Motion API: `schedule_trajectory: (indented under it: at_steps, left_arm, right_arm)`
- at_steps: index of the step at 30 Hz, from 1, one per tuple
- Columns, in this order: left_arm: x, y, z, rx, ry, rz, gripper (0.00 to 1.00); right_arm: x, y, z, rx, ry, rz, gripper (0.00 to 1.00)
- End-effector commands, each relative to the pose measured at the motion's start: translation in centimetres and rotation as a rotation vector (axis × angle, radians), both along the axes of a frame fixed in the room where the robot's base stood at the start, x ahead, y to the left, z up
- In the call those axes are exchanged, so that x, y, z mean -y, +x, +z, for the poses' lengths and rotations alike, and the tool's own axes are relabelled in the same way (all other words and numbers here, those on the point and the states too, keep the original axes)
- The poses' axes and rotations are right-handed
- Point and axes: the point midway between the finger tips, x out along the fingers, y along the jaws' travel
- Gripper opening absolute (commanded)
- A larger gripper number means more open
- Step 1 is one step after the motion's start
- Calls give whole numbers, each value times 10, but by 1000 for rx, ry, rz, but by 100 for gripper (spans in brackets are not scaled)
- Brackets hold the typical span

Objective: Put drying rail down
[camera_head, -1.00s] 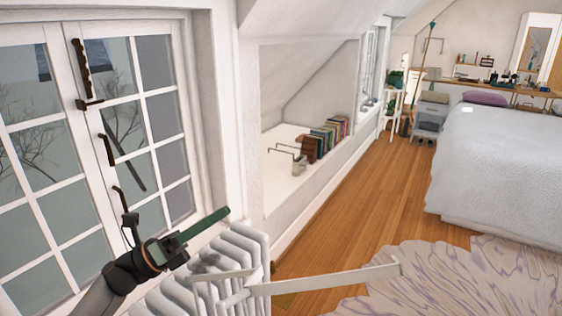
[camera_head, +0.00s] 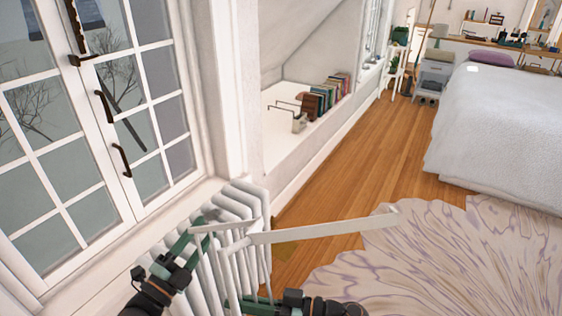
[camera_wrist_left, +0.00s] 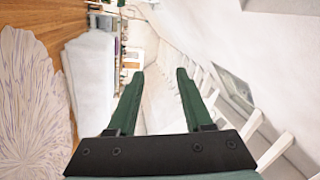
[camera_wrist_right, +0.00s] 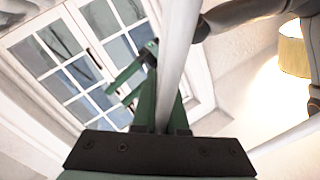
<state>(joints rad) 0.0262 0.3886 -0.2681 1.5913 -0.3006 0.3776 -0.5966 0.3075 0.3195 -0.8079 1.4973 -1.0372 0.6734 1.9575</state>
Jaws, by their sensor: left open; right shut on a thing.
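The drying rail (camera_head: 325,231) is a white frame with a long bar, hooked or resting at the radiator's right side in the head view; its bar sticks out to the right over the floor. My right gripper (camera_head: 236,303) is shut on a white bar of the rail at the bottom; the bar (camera_wrist_right: 178,55) runs up between its fingers in the right wrist view. My left gripper (camera_head: 200,235) is open above the radiator, close to the rail's left end. In the left wrist view its fingers (camera_wrist_left: 160,78) are apart with nothing clearly held.
The white ribbed radiator (camera_head: 230,200) stands below the window (camera_head: 100,110). A pale patterned rug (camera_head: 460,260) lies on the wooden floor (camera_head: 350,180) beside the bed (camera_head: 500,130). Several books (camera_head: 330,95) stand in the wall recess. A yellow lamp shade (camera_wrist_right: 293,50) shows in the right wrist view.

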Motion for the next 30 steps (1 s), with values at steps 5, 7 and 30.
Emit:
schedule_trajectory:
  at_steps: [5,7,30]
  left_arm:
    - [-1,-16,-32,-154,-119,38,51]
    - [-2,-22,-44,-211,-160,54,51]
    - [-2,-115,-158,-775,-595,260,51]
  right_arm:
    - [0,0,2,2,3,0,0]
    - [0,0,2,2,3,0,0]
    - [0,0,2,2,3,0,0]
